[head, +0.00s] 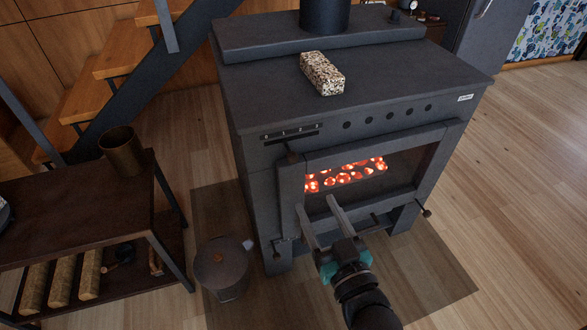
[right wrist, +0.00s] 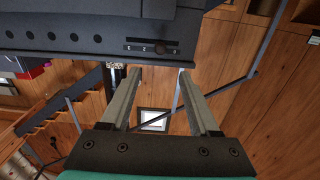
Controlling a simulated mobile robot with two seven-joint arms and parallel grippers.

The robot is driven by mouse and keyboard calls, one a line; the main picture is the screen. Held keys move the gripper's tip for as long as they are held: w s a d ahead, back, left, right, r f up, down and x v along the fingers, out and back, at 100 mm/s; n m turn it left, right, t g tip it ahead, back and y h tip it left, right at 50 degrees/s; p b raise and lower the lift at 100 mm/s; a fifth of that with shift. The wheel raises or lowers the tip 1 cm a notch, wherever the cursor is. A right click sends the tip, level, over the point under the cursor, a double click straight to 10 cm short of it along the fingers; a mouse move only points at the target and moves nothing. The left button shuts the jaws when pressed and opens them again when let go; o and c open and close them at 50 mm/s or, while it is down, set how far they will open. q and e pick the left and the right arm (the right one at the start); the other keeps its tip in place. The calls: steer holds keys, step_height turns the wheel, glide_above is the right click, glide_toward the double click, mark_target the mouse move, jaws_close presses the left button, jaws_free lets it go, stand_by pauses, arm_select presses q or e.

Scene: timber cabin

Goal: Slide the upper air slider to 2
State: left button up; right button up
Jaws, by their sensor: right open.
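The upper air slider is a dark plate with a slot and small pale marks (head: 290,131) on the left of the black stove's front, above the fire door. It also shows in the right wrist view (right wrist: 150,47), where a round brownish knob (right wrist: 161,49) sits partway along the slot. I cannot read surely which mark the knob is at. My right gripper (head: 316,203) is open and empty, in front of the stove and lower than the slider in the head view. In the right wrist view its fingertips (right wrist: 158,72) lie apart from the knob. My left gripper is not in view.
The fire door (head: 430,165) has glowing coals behind it. A speckled brick (head: 321,73) lies on the stove top. A lidded bucket (head: 222,265) stands at the stove's left. A dark shelf (head: 75,205) with logs and a brass pot (head: 122,152) stands further left. Floor at right is clear.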

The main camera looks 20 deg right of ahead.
mark_target(294, 161)
steer(key=w+b, duration=0.1)
steer(key=w, duration=0.2)
steer(key=w+b, duration=0.1)
steer(key=w, duration=0.3)
steer(key=w+b, duration=0.1)
steer(key=w, duration=0.3)
steer(key=shift+a+f+b, duration=0.1)
steer(key=shift+a+b, duration=0.15)
steer(key=shift+b, duration=0.1)
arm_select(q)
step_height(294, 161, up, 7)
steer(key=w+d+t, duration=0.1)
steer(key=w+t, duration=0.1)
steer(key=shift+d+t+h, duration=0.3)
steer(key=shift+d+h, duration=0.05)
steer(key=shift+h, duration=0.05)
arm_select(e)
steer(key=shift+w, duration=0.8)
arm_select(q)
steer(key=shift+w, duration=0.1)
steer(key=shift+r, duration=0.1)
arm_select(e)
steer(key=shift+c, duration=0.4)
jaws_close()
